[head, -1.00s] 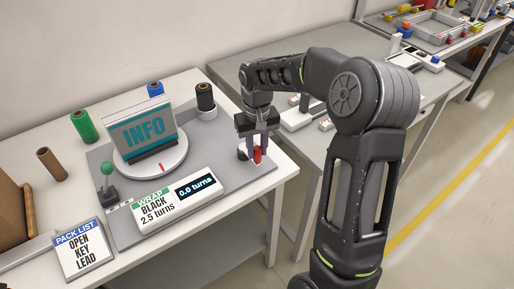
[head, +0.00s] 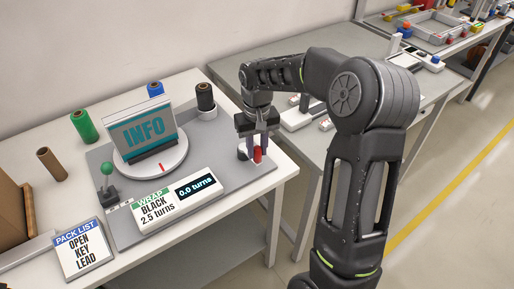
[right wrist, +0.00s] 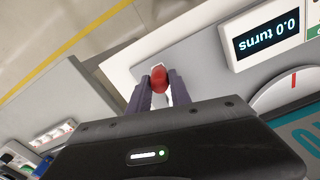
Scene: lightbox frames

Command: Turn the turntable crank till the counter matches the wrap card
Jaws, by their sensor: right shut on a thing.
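The turntable (head: 176,168) is a round white disc with a red mark at its front edge. It also shows in the right wrist view (right wrist: 275,97). An INFO sign (head: 145,132) stands on it. The crank's red handle (head: 258,155) is at the right end of the grey base; it also shows in the right wrist view (right wrist: 159,76). My right gripper (right wrist: 157,86) is shut on this handle from above. The counter (head: 195,186) reads 0.0 turns. The wrap card (head: 157,210) beside it reads BLACK, 2.5 turns. My left gripper is not in view.
A black roll (head: 205,97) stands on the base behind the crank. Green (head: 84,127), blue (head: 155,89) and brown (head: 51,164) rolls stand on the table. A green-knobbed lever (head: 107,171) is left of the card. A pack list (head: 83,247) stands at the front.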

